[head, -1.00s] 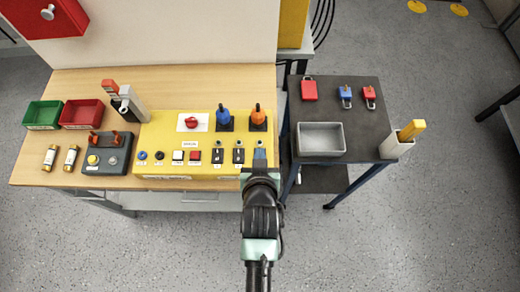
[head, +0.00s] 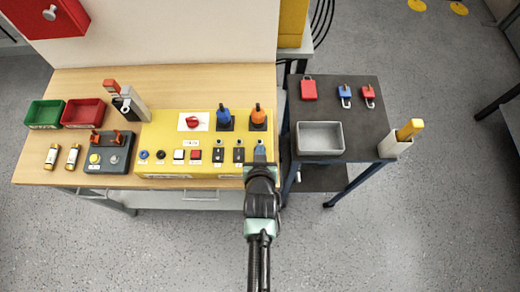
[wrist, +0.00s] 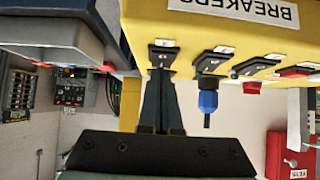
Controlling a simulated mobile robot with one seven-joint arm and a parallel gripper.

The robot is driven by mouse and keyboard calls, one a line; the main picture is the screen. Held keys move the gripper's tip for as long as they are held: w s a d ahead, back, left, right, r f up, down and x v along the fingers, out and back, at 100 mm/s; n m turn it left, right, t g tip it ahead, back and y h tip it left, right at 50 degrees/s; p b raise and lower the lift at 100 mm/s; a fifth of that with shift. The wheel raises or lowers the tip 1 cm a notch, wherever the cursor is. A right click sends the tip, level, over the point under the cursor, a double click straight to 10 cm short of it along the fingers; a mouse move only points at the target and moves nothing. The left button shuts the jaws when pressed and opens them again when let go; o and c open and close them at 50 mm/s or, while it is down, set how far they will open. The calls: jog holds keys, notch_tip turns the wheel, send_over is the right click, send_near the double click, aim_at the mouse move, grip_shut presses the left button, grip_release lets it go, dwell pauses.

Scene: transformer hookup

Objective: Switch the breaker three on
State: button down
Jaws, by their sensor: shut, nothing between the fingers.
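The yellow breaker panel (head: 165,127) sits on the workbench, with a row of three black breakers along its front right. Breaker one (head: 218,155) and breaker two (head: 239,155) are uncovered. Breaker three, the rightmost, is mostly hidden behind my gripper (head: 260,149) in the head view. The wrist view is upside down and shows breaker three (wrist: 163,52) at my fingertips (wrist: 162,75), with its lever hidden by them. My fingers are shut and empty. I cannot tell breaker three's position or whether the fingers touch it.
A blue plug (head: 223,115) and an orange plug (head: 257,116) stand behind the breakers. A red rotary switch (head: 193,121) is left of them. A side table with a grey tray (head: 320,124) and padlocks stands right, across a narrow gap.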

jog(key=shift+w+f+b, duration=0.2)
jog(key=shift+f+b, duration=0.3)
jog(key=shift+b, duration=0.05)
jog(key=shift+r, duration=0.2)
jog(key=shift+w+r, duration=0.15)
jog(key=shift+w, duration=0.65)
